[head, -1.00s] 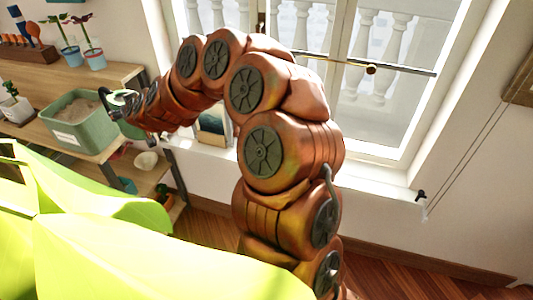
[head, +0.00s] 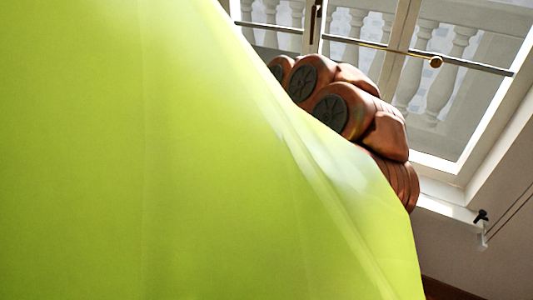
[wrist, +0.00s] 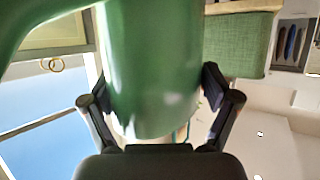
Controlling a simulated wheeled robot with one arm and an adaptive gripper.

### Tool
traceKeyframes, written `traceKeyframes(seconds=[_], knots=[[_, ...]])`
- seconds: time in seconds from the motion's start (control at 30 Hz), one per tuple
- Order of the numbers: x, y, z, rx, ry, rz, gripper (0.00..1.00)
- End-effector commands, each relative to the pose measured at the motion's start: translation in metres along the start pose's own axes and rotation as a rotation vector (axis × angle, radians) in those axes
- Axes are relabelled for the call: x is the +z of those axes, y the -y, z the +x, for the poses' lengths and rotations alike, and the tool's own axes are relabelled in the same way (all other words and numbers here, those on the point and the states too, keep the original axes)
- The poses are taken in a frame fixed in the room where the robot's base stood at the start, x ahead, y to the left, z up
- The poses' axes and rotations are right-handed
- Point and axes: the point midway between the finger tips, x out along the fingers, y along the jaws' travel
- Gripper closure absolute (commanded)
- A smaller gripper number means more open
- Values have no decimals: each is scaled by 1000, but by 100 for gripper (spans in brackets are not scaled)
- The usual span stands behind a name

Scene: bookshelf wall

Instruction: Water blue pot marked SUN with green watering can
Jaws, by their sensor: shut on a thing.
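The green watering can (wrist: 150,55) fills the upper middle of the wrist view, very close to the camera. A curved green part of it runs off to the upper left. My gripper (wrist: 153,95) has one dark finger on each side of the can and is shut on it. The can's spout tip cannot be made out. In the head view my gripper and the can are hidden behind a large yellow-green surface. No blue pot marked SUN can be seen in either current view.
The yellow-green surface (head: 190,170), smooth and very near, covers most of the head view. A window (head: 440,115) with a white frame and a latch bar is at the upper right. The wrist view shows a grey-green fabric-like block (wrist: 237,45) at the upper right.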

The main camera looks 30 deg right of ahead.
Motion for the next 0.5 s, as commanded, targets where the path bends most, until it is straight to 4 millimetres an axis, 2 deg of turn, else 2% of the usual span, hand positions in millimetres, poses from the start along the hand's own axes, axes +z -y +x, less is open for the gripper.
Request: traceKeyframes(seconds=[0.03,0.1,0.5], knots=[[16,0,7,1,-4,-1,54],[26,0,11,0,-4,-1,54],[68,2,29,-1,-4,-2,54]])
